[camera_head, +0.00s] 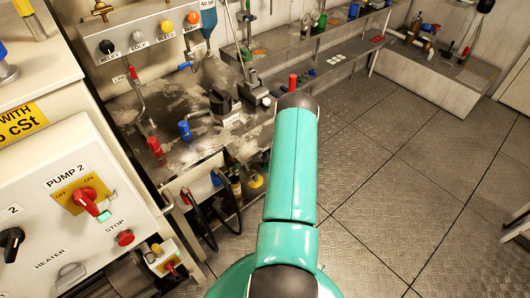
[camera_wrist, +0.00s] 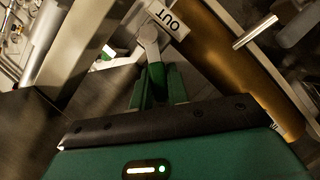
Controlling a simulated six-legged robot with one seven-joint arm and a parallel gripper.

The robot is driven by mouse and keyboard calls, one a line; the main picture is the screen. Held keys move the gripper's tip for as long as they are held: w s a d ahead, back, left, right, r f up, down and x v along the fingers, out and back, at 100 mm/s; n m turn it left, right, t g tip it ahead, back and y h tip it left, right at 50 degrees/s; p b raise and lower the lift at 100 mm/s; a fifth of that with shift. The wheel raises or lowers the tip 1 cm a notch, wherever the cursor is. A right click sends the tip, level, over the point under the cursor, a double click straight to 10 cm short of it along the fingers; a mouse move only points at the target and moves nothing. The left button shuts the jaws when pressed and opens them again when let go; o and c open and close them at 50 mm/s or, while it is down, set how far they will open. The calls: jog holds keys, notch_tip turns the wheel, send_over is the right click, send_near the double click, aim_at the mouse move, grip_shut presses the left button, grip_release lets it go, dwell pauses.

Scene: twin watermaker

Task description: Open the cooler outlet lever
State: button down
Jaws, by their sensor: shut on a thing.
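In the wrist view, my gripper (camera_wrist: 158,88) reaches up from the bottom of the picture, its dark green fingers shut on the cooler outlet lever (camera_wrist: 149,42). The lever has a grey rounded end that shows above the fingers; its lower part is hidden between them. A white label reading OUT (camera_wrist: 168,20) sits right beside the lever's upper end. A brass-coloured cylinder (camera_wrist: 225,62), which looks like the cooler body, runs diagonally to the right. In the head view my own arm fills the middle, and neither the gripper nor the lever can be made out.
In the wrist view, a pale beam (camera_wrist: 75,45) slants at the left and a metal rod (camera_wrist: 256,31) stands out at the right. In the head view, a bench (camera_head: 190,105) with several coloured valves lies left of my arm. The plated floor (camera_head: 410,190) at right is clear.

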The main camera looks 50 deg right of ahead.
jog(key=d+m+y, duration=0.1)
jog(key=r+m+y, duration=0.1)
jog(key=m, duration=0.1)
jog(key=shift+s+d+r, duration=0.15)
jog(key=shift+d+r, duration=0.15)
jog(key=shift+d, duration=0.05)
jog(key=m+y, duration=0.1)
jog(key=d+m+y, duration=0.1)
jog(key=d+m, duration=0.1)
jog(key=m, duration=0.1)
jog(key=shift+s+r+y, duration=0.25)
jog(key=shift+y, duration=0.15)
jog(key=shift+d, duration=0.1)
jog(key=c, duration=1.4)
grip_release()
jog(key=shift+o, duration=0.2)
jog(key=v, duration=1.3)
jog(key=shift+s+r, duration=0.15)
jog(key=shift+s, duration=0.2)
